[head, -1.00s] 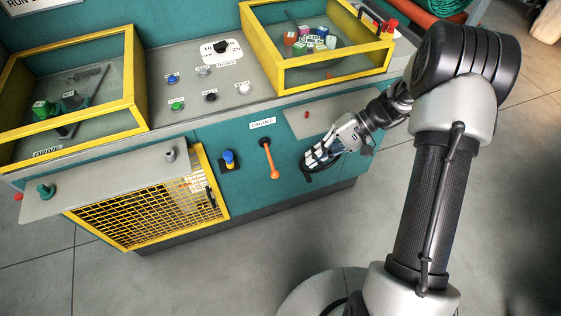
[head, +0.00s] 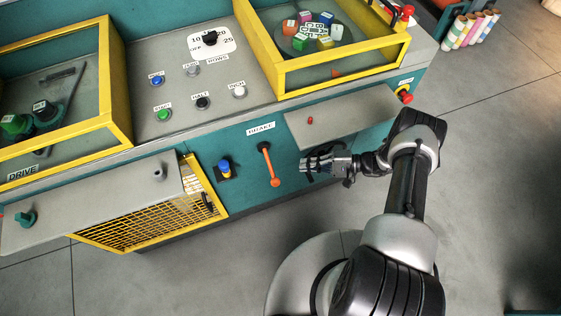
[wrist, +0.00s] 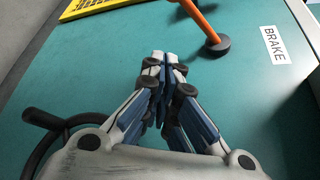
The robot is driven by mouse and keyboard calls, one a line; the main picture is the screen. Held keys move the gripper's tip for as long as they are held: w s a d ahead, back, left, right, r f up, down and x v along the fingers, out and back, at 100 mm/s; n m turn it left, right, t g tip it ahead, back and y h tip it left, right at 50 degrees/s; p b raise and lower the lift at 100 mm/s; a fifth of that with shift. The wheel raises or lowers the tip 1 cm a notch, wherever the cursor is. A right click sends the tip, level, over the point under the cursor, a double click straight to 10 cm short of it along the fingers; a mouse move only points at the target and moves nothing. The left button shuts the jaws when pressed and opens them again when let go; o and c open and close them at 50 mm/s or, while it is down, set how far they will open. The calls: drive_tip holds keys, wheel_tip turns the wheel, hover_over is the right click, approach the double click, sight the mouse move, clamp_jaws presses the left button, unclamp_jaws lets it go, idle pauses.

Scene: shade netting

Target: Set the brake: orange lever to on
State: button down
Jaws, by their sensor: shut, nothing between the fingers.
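The orange lever (head: 271,166) is on the teal front panel under a white BRAKE label (head: 261,129). It hangs down from a dark round pivot, its lower end tilted slightly right. No on or off marking is readable beside it. In the wrist view the orange lever (wrist: 200,18) and its dark pivot show at the top, beyond my fingertips, with the BRAKE label (wrist: 275,45) to the right. My gripper (head: 305,164) is right of the lever and apart from it, close to the panel. In the wrist view my gripper (wrist: 165,58) has its fingertips together, with nothing between them.
A grey shelf (head: 350,118) with a small red knob juts out above my gripper. Left of the lever are a blue knob (head: 225,167) and a yellow mesh guard (head: 140,222). A red button (head: 405,97) is at the panel's right end. The floor in front is open.

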sight(270, 167)
drive_tip(key=shift+s, duration=0.25)
drive_tip(key=shift+a, duration=0.15)
drive_tip(key=s+a+b, duration=0.1)
drive_tip(key=a+b, duration=0.1)
drive_tip(key=a, duration=0.7)
drive_tip(key=shift+s+f, duration=0.15)
drive_tip(key=shift+s, duration=0.25)
